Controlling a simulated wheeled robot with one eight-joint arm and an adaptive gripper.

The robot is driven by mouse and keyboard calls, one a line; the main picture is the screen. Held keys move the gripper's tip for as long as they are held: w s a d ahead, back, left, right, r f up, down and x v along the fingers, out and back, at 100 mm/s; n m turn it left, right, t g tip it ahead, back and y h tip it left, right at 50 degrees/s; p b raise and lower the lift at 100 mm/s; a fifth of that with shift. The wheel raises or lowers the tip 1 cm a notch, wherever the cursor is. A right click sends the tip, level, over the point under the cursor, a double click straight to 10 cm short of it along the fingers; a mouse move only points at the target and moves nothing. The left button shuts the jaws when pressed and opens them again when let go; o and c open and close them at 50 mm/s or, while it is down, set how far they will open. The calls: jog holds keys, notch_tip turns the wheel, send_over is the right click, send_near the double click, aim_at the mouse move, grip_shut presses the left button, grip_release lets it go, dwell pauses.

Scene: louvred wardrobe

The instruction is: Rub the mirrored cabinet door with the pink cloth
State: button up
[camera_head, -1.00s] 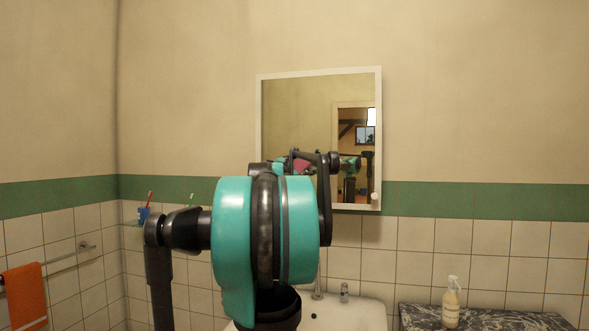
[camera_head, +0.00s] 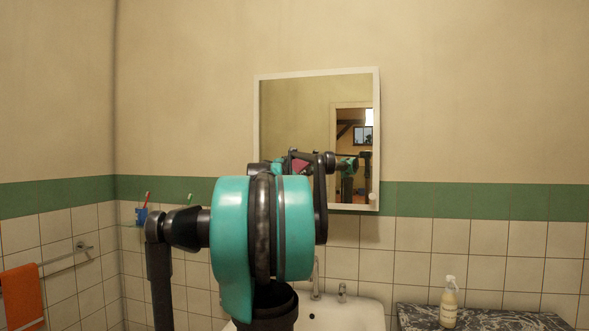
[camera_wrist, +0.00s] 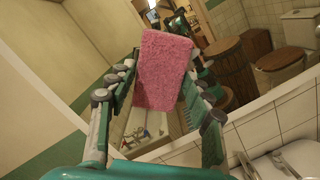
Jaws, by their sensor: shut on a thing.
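The mirrored cabinet door (camera_head: 300,110) hangs on the wall in the head view, with a white frame and a small knob at its lower right. It looks shut. In the wrist view its glass (camera_wrist: 240,88) reflects a toilet and a wooden tub. My gripper (camera_wrist: 164,68) is shut on the pink cloth (camera_wrist: 162,82), a thick fuzzy block between the fingers, in front of the mirror. I cannot tell whether the cloth touches the glass. In the head view my arm hides the gripper and the door's lower left; the cloth shows there as a pink reflection.
A white sink with a tap (camera_head: 316,280) is below the mirror. A spray bottle (camera_head: 449,302) stands on a dark marbled counter (camera_head: 500,318) at right. A blue cup (camera_head: 142,216) with a toothbrush and an orange towel (camera_head: 22,297) on a rail are at left.

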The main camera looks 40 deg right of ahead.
aim_at(305, 167)
jog(key=shift+x, duration=0.85)
jog(key=shift+f, duration=0.1)
jog(key=shift+s+d, duration=1.05)
jog(key=shift+s, duration=0.35)
jog(key=shift+s+d, duration=1.3)
jog(key=shift+s, duration=0.05)
jog(key=shift+w+a, duration=1.2)
jog(key=shift+w, duration=0.25)
jog(key=shift+w+a, duration=1.25)
jog(key=shift+w, duration=0.15)
jog(key=shift+s, duration=0.1)
jog(key=shift+s+r+v, duration=0.1)
jog(key=shift+r+v, duration=0.05)
jog(key=shift+v, duration=1.3)
jog(key=shift+s+r+v, duration=0.1)
jog(key=shift+v, duration=1.3)
jog(key=shift+s, duration=0.1)
